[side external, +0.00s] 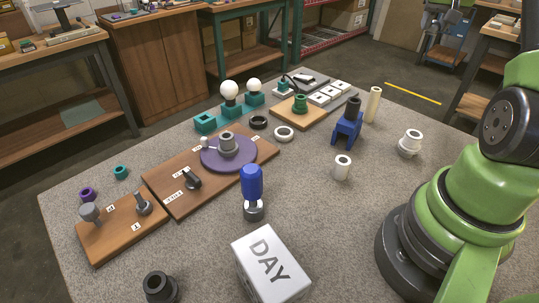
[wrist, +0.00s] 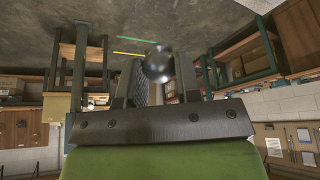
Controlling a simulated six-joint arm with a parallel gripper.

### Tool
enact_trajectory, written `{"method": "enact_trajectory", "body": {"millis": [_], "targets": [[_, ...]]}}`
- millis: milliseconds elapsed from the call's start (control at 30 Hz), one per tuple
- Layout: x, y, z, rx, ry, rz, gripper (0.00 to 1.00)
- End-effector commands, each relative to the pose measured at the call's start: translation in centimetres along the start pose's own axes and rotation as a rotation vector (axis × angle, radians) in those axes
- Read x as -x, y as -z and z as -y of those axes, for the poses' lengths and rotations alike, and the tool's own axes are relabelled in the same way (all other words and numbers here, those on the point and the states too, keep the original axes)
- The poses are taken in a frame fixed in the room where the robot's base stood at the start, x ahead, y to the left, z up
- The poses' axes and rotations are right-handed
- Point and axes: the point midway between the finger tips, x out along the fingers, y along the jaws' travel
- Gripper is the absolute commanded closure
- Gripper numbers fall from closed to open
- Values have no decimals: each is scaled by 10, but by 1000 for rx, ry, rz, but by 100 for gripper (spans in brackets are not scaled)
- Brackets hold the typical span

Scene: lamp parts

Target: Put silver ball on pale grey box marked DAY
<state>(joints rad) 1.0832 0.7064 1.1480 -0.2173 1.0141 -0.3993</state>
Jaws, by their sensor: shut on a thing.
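The silver ball (wrist: 158,66) shows as a dark, shiny sphere in the wrist view. It sits between the two fingers of my gripper (wrist: 160,78), which is shut on it. The ball and my gripper are outside the side external view, where only part of my arm shows at the right. The pale grey box marked DAY (side external: 284,281) stands at the front edge of the side external view, cut off at the bottom. Its top face is bare.
A blue part on a grey base (side external: 252,184) stands just behind the box. A dark ring-shaped part (side external: 159,286) is to its left. Wooden boards with small parts lie further left. A white cylinder (side external: 342,167) stands behind and to the right; grey tabletop between is clear.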

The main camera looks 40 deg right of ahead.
Motion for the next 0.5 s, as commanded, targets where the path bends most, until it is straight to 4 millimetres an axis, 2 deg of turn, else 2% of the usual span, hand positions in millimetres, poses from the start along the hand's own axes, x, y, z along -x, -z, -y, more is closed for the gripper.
{"method": "enact_trajectory", "body": {"millis": [100,267,367,500], "targets": [[16,7,1,4,2,-3,95],[16,1,36,111,51,1,95],[18,-4,61,190,86,2,95],[24,-16,105,337,153,1,95]]}}
